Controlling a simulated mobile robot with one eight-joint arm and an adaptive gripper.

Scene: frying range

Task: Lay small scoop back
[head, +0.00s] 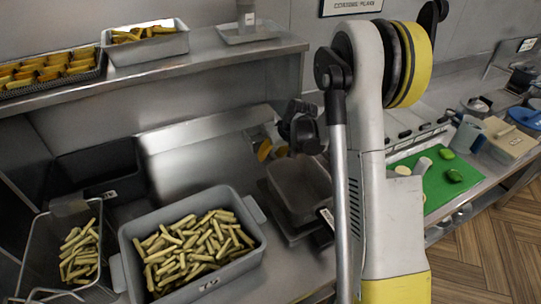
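I cannot make out a small scoop for certain in the head view; my arm covers part of the counter where one could lie. My gripper (272,151) is above the steel counter, in front of the steel back panel and just behind a small grey container (300,188). Its dark body and yellow finger parts show, small and partly hidden by the arm. I cannot tell whether it is open or holds anything.
A grey tub of fries (262,243) and a wire basket of fries (27,262) stand front left. A shelf (215,58) with filled trays runs above. Right of my arm are a green board (436,196) with vegetables and a lidded beige container (508,142).

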